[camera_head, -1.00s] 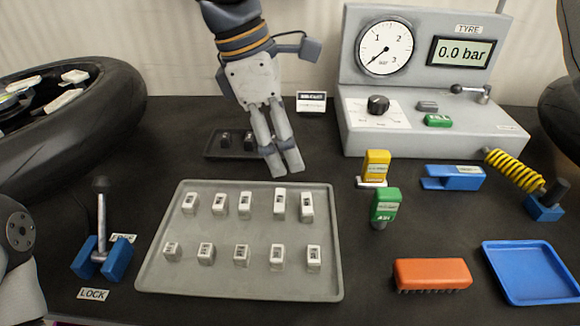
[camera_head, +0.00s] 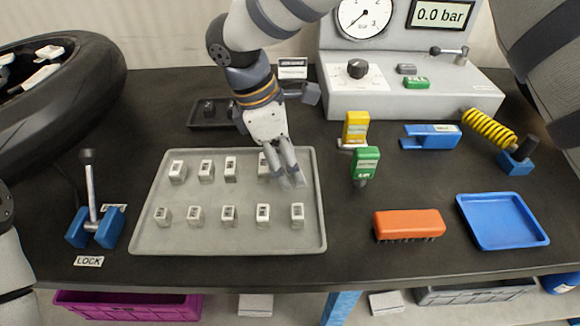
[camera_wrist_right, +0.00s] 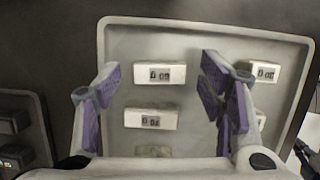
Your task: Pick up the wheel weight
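Several small white wheel weights with dark-printed labels stand in two rows on a grey tray (camera_head: 225,248). A front-row weight (camera_head: 297,215) stands near the tray's right side; a back-row weight (camera_head: 206,170) stands left of my gripper. My right gripper (camera_head: 293,184) is over the back right of the tray, hiding part of the back row. In the wrist view my right gripper (camera_wrist_right: 163,100) is open and empty. One weight (camera_wrist_right: 159,73) and another weight (camera_wrist_right: 151,118) show between its fingers, below them. A further weight (camera_wrist_right: 265,72) lies outside the right finger. My left gripper is out of view.
A yellow block (camera_head: 355,128) and a green block (camera_head: 365,163) stand right of the tray, with an orange brush (camera_head: 409,224) and an empty blue tray (camera_head: 503,221) beyond. A lever clamp (camera_head: 95,228) is at left. A dark tray (camera_head: 208,113) and tyre gauge box (camera_head: 440,99) stand behind.

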